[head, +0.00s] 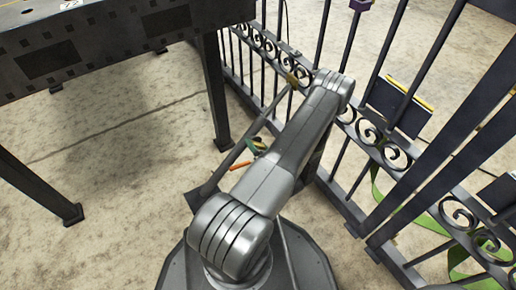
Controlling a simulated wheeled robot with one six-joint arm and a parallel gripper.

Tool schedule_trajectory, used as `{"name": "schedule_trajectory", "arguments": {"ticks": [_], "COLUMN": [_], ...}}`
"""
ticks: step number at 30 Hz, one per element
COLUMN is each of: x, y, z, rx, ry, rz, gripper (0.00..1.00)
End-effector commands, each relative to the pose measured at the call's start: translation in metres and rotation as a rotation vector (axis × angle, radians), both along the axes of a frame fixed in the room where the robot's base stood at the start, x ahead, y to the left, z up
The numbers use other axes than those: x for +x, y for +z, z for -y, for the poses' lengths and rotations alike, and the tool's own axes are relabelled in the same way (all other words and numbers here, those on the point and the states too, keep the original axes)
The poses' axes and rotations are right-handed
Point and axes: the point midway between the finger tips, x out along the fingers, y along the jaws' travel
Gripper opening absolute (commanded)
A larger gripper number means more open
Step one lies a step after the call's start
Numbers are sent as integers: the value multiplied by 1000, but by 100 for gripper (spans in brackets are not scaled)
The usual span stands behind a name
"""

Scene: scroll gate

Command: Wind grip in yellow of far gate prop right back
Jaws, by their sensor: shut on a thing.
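The wrought-iron gate (262,45) with scrollwork runs from the top middle to the right side. A dark diagonal bar (233,155), which looks like the gate prop, leans from the floor at lower left up toward the scrolls. A small yellow piece (292,80) sits at its upper end, against the gate and just left of my arm's elbow. I cannot tell whether this piece is the grip. My grey arm covers the middle of the picture. My gripper is hidden behind it, so its contact with anything does not show.
A dark metal table (110,50) stands at upper left, its legs close to the gate. An orange piece (239,166) and a small dark-green object (258,146) show beside my arm. A green strap (404,212) lies by the gate at right.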

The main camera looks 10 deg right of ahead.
Motion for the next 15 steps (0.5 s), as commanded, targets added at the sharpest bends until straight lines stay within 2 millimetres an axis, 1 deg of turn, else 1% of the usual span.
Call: {"name": "schedule_trajectory", "arguments": {"ticks": [15], "x": [0], "y": [-1], "z": [0], "rx": [451], "ry": [-1], "rz": [-163], "gripper": [55]}}
